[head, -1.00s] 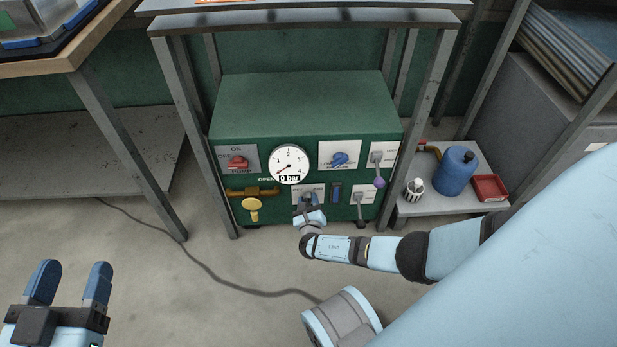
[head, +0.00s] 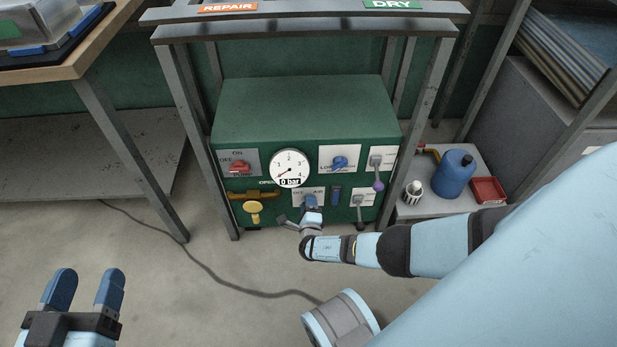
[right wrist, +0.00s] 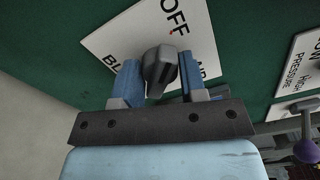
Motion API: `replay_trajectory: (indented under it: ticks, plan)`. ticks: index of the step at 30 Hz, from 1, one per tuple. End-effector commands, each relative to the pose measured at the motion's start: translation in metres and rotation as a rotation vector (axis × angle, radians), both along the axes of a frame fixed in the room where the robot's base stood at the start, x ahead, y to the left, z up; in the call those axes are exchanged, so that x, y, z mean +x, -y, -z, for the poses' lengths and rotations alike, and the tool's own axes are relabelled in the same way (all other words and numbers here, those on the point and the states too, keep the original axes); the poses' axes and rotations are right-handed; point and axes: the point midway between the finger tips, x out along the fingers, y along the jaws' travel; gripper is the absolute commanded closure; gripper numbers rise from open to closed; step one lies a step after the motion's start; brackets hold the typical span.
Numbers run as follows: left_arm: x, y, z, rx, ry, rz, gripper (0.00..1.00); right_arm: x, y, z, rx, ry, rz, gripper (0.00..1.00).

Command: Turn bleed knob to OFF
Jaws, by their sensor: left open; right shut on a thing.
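The bleed knob is a dark grey knob (right wrist: 160,68) on a white plate (right wrist: 125,45) marked OFF, on the lower front of the green panel box (head: 300,110). My right gripper (right wrist: 157,80) is shut on it, with one blue finger on each side in the right wrist view. In the head view the right gripper (head: 309,207) is at that plate and largely hides the knob. The knob's exact setting is hard to read. My left gripper (head: 84,290) is open and empty, low at the left, away from the panel.
A gauge (head: 290,168) reads 0 bar. A red knob (head: 240,167), a blue knob (head: 340,162), a purple-tipped lever (head: 378,185) and a yellow handle (head: 253,207) are around it. A blue jug (head: 454,173) and red tray (head: 488,190) stand on the right shelf.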

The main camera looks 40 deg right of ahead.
Motion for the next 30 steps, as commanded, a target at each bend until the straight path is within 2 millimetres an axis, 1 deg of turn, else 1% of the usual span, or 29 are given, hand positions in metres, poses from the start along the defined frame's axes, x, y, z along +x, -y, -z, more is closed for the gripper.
replay_trajectory:
  ticks: [3, 9, 24, 25, 26, 27, 28, 30]
  plan:
    - [-0.0016, 0.0003, 0.0016, -0.003, -0.012, 0.000, 0.40, -0.0006, 0.0012, -0.0002, -0.050, -0.030, 0.001, 0.83]
    - [-0.0027, 0.0008, 0.0031, -0.009, -0.021, -0.001, 0.40, -0.0007, 0.0019, 0.0001, -0.096, -0.057, 0.001, 0.80]
    - [-0.0009, 0.0012, 0.0001, -0.014, -0.014, -0.002, 0.40, -0.0012, 0.0032, 0.0006, -0.111, -0.066, 0.002, 0.79]
    - [-0.0008, 0.0013, 0.0001, -0.014, -0.014, -0.002, 0.40, -0.0012, 0.0033, 0.0007, -0.111, -0.066, 0.002, 0.51]
    - [-0.0008, 0.0013, 0.0000, -0.014, -0.013, -0.001, 0.40, -0.0013, 0.0033, 0.0007, -0.111, -0.066, 0.002, 0.44]
    - [-0.0008, 0.0013, 0.0000, -0.014, -0.013, -0.001, 0.40, -0.0012, 0.0029, 0.0007, -0.110, -0.066, 0.002, 0.35]
    - [-0.0007, 0.0012, 0.0000, -0.013, -0.013, -0.001, 0.40, -0.0012, 0.0026, 0.0006, -0.108, -0.066, 0.002, 0.30]
    - [-0.0007, 0.0012, -0.0001, -0.013, -0.013, -0.001, 0.40, -0.0008, 0.0019, 0.0004, -0.108, -0.065, 0.001, 0.30]
